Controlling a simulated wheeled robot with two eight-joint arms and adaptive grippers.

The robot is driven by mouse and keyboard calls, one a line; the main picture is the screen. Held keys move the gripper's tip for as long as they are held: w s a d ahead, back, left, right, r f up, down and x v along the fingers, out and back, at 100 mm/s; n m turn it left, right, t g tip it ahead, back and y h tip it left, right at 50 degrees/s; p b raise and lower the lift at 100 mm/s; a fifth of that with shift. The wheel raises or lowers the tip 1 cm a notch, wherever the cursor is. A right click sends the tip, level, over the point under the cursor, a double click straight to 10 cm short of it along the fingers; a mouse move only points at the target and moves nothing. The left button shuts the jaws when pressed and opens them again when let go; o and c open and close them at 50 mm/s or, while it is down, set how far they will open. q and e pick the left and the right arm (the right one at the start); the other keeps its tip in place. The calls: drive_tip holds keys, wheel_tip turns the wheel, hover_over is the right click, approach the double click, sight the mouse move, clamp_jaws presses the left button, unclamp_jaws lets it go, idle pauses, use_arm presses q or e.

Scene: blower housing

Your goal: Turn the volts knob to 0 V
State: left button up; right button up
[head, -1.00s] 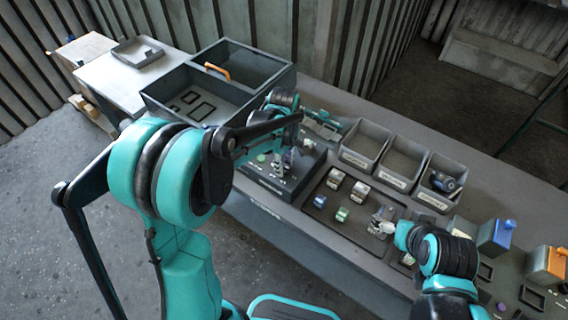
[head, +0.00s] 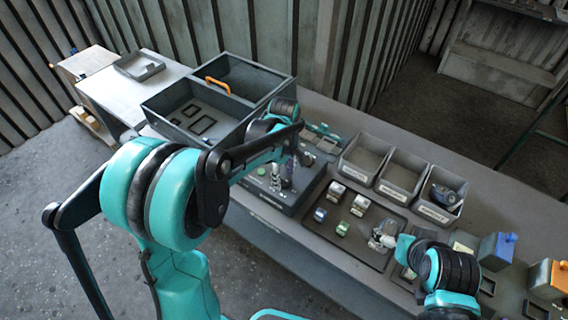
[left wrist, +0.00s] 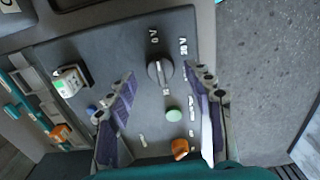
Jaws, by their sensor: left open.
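The volts knob (left wrist: 160,70) is a dark round dial on a grey panel (left wrist: 70,48) in the left wrist view. A "0 V" label is printed above it. A green button (left wrist: 173,114) and an orange part (left wrist: 180,148) are lower on the panel. My left gripper (left wrist: 162,92) is open, with one finger on each side of the space below the knob; contact with the knob cannot be made out. In the head view my left gripper (head: 284,178) hangs over the panel and hides the knob. My right gripper (head: 383,235) is above the parts tray; its jaw state is unclear.
The dark tray (head: 310,235) with several small blocks lies right of the panel. Grey bins (head: 400,188) stand behind it. A large divided box (head: 165,103) with an orange handle is behind the panel. Blue-topped (head: 496,252) and orange-topped (head: 547,280) containers stand at the right.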

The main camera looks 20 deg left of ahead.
sight(284, 179)
use_arm(q)
wheel_tip(284, 179, up, 10)
drive_tip(key=shift+r, duration=0.25)
drive_tip(key=shift+s, duration=0.1)
idle(0.4)
drive_tip(key=s+a+f+m+t+b, duration=0.1)
drive_tip(key=s+f+m+t+b, duration=0.1)
drive_tip(key=s+m, duration=0.5)
drive_tip(key=s+a+f+m+t+b, duration=0.1)
drive_tip(key=s+f+m+t+b, duration=0.1)
drive_tip(key=s+f+m+t, duration=0.3)
drive_tip(key=s+m, duration=0.2)
drive_tip(key=s, duration=0.2)
drive_tip(key=shift+s+a+b, duration=0.25)
drive_tip(key=shift+a+b, duration=0.05)
